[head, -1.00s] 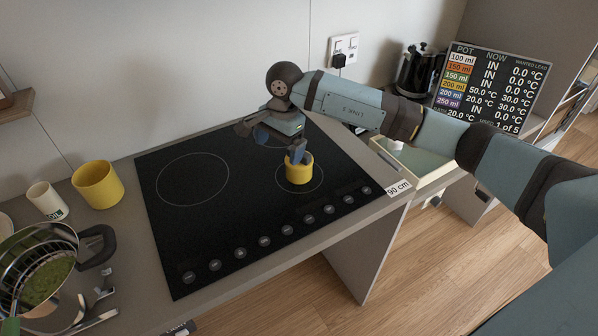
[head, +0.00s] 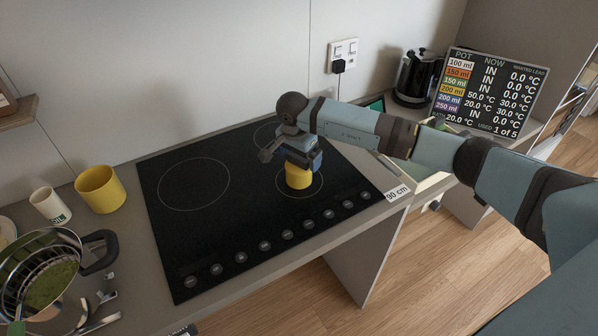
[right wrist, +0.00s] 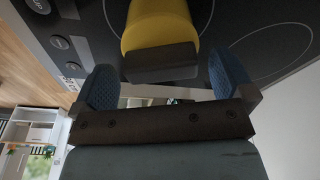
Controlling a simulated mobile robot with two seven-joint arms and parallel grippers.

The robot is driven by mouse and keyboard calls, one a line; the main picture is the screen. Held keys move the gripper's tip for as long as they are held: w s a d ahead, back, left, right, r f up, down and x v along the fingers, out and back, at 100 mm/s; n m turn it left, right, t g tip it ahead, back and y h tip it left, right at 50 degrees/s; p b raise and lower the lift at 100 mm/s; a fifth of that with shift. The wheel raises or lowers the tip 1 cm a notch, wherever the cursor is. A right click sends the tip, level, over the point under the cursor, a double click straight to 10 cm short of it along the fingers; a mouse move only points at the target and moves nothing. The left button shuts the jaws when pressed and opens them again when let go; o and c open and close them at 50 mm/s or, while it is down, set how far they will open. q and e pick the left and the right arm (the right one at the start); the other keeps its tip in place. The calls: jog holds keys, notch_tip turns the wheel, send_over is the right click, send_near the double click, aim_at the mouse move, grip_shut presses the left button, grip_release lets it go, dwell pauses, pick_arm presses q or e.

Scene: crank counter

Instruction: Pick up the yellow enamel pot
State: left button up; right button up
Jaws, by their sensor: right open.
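A small yellow pot (head: 299,178) stands on the right front ring of the black hob. My right gripper (head: 302,163) is at the pot, and its body hides the pot's upper part in the head view. In the right wrist view the yellow pot (right wrist: 158,25) shows at the top, with a dark block (right wrist: 160,62) on its near side. The open blue fingers of my right gripper (right wrist: 164,82) stand to the left and right of that block, with gaps visible. A larger yellow vessel (head: 100,189) stands on the counter left of the hob. My left gripper is not in view.
The hob (head: 215,215) is otherwise bare, with a row of knobs along its front. A white cup (head: 49,206) and a metal pot (head: 45,275) with green contents are at the left. A kettle (head: 414,80) and a display board (head: 490,88) stand at the back right.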

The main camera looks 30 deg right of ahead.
notch_tip(320, 180, down, 3)
jog(key=shift+w+d+f, duration=0.1)
jog(key=shift+d+f, duration=0.05)
jog(key=shift+f, duration=0.05)
jog(key=c, duration=1.1)
notch_tip(320, 180, up, 20)
jog(key=b, duration=0.2)
